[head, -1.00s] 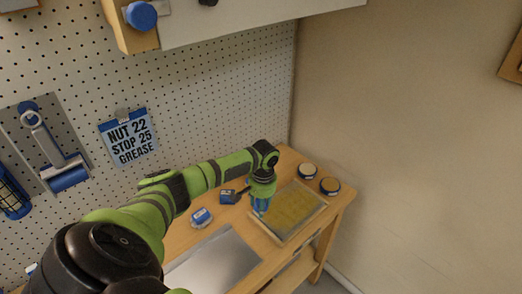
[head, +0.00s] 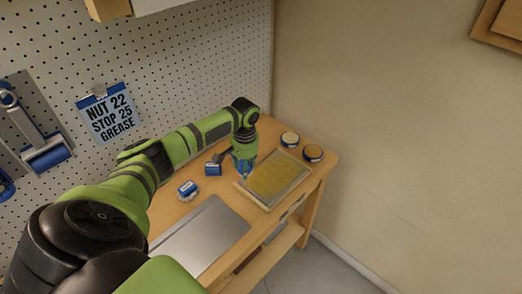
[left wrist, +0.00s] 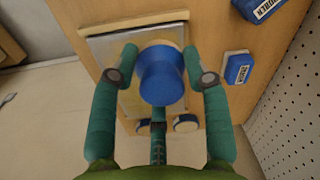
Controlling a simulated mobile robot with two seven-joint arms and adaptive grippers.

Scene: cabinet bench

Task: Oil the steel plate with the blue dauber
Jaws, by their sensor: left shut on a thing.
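The bare grey steel plate (head: 203,238) lies flat on the bench in the head view. The blue dauber (left wrist: 160,76) is held between the fingers of my left gripper (left wrist: 158,78) in the left wrist view. In the head view that gripper (head: 243,166) points down by the near left corner of a framed tray (head: 239,190) with a yellow, oily-looking surface. The wrist view shows the tray (left wrist: 103,50) behind the dauber. I cannot tell whether the dauber touches it. My right gripper is not in view.
Two round tins (head: 290,140) (head: 313,153) stand beyond the tray. Two blue labelled blocks (head: 188,189) (head: 213,168) sit between plate and pegboard. Open floor lies right of the bench.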

